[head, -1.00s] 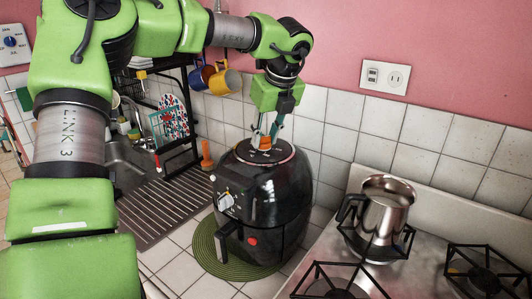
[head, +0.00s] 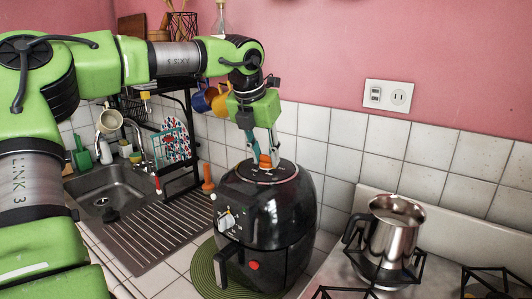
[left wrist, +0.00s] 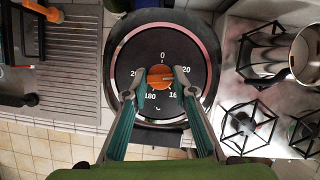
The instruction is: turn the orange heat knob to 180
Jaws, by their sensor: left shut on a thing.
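The black air fryer (head: 292,222) stands on the counter, its round dial on top. The orange heat knob (head: 265,161) sits at the dial's centre. In the left wrist view the orange knob (left wrist: 160,77) has a dark line pointing roughly right. White marks around it include 0 at the top and 180 at the lower left. My left gripper (head: 263,165) points down from above, shut on the knob, with a finger at each side; its fingers also show in the left wrist view (left wrist: 161,74). My right gripper is not in view.
The fryer stands on a round green mat (head: 204,272). A steel pot (head: 391,240) stands on the stove to the right. A drying rack and hanging mugs (head: 221,100) are behind left, near the sink (head: 108,190). A tiled wall is behind.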

